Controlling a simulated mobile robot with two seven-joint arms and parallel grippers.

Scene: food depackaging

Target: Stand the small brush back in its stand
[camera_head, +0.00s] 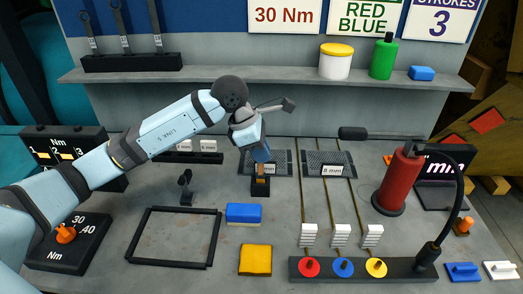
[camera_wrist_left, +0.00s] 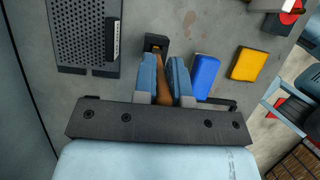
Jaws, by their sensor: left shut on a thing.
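My left gripper (camera_head: 261,157) points down above the small black stand (camera_head: 260,187) in the middle of the table. It is shut on the small brush (camera_head: 262,171), whose brown-orange handle shows below the fingertips. In the left wrist view the brush (camera_wrist_left: 164,88) sits between the two blue fingers of my left gripper (camera_wrist_left: 164,80). Its far end lines up with the black stand (camera_wrist_left: 155,42). The brush looks nearly upright in the head view. I cannot tell whether its lower end is inside the stand or just above it. My right gripper is not in view.
A blue block (camera_head: 243,213) and a yellow sponge (camera_head: 255,260) lie in front of the stand. A black frame (camera_head: 148,262) lies at left. Perforated plates (camera_head: 325,165) are behind and right. A red cylinder (camera_head: 397,184) stands at right. A shelf (camera_head: 280,76) runs along the back.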

